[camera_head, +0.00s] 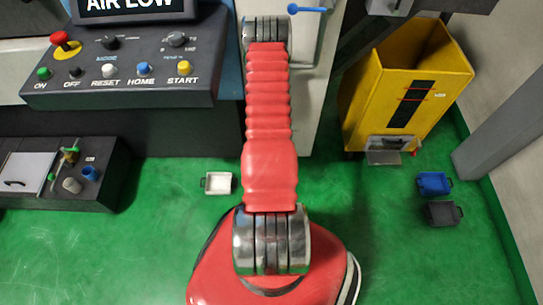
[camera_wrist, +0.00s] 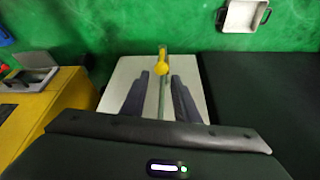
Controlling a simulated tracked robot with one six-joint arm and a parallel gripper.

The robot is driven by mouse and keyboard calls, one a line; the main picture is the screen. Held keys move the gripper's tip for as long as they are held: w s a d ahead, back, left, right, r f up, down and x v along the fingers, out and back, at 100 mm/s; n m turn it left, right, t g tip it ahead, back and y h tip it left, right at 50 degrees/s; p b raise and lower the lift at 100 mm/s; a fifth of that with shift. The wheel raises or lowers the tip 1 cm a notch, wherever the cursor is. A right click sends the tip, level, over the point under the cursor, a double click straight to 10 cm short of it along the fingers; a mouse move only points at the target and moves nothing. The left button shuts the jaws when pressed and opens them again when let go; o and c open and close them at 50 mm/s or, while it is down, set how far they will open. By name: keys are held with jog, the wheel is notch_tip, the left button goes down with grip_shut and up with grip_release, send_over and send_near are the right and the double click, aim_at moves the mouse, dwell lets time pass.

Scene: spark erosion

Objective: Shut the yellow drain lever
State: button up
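The yellow drain lever (camera_wrist: 162,66) shows in the wrist view, above the middle of the picture. It is at the far edge of a pale panel (camera_wrist: 125,72), near a thin greyish pipe. My gripper (camera_wrist: 161,78) has its two dark fingers apart, one to each side of the pipe, with the lever just beyond the fingertips. No contact with the lever is visible, and nothing is held. In the head view my red arm covers the middle, and neither the yellow lever nor my gripper can be seen there.
A blue lever (camera_head: 307,9) is on the pale cabinet. A yellow bin (camera_head: 425,60) stands right of it. A control panel (camera_head: 125,75) is at the upper left. Small trays, white (camera_head: 217,183), blue (camera_head: 434,183) and black (camera_head: 442,213), lie on the open green floor.

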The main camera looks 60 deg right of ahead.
jog(key=shift+w+f, duration=0.15)
jog(key=shift+x, duration=6.75)
grip_shut()
